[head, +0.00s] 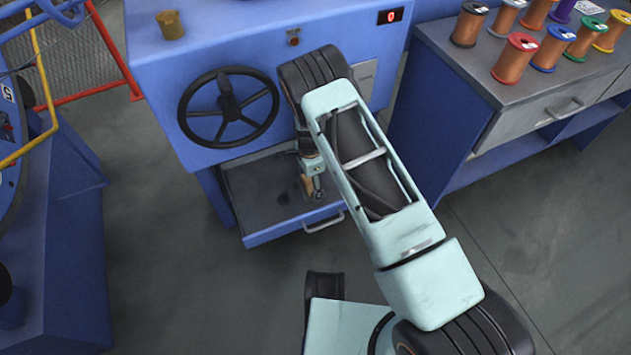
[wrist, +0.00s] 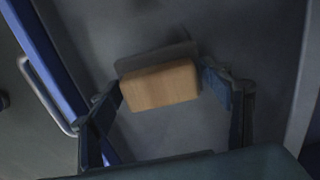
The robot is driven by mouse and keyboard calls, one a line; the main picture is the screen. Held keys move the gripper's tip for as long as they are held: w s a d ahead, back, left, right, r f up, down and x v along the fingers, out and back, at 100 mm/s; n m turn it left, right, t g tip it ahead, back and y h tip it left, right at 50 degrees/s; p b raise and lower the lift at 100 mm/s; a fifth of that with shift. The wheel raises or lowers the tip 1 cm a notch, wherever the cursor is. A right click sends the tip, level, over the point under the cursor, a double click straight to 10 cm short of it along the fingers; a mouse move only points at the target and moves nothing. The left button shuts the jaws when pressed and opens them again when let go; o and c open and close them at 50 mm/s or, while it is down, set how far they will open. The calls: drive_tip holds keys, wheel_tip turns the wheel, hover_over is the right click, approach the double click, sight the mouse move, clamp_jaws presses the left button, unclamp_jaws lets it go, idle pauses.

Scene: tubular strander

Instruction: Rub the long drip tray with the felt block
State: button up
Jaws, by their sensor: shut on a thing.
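The long drip tray (head: 255,200) is a dark, shallow tray with a blue front edge and a metal handle, pulled out below the blue machine's handwheel. Its grey floor also fills much of the wrist view (wrist: 230,30). The felt block (wrist: 160,86) has a light wooden body with a grey layer at its far side. My gripper (head: 313,190) is shut on the felt block, one finger at each end, over the tray's right part. In the head view, the block (head: 306,184) is partly hidden by my gripper. I cannot tell whether its felt touches the tray floor.
The black handwheel (head: 228,107) sits just above the tray on the blue machine (head: 235,50). A brass-coloured cup (head: 170,25) stands on top. At right, a workbench (head: 530,105) holds several wire spools. The floor before the tray's left part is clear.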

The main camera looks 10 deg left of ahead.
drive_tip(key=shift+s+a, duration=0.7)
drive_tip(key=shift+a, duration=0.4)
drive_tip(key=shift+s+a, duration=0.65)
drive_tip(key=shift+a, duration=0.5)
drive_tip(key=shift+s+a, duration=0.7)
drive_tip(key=shift+a, duration=0.4)
drive_tip(key=shift+r, duration=0.1)
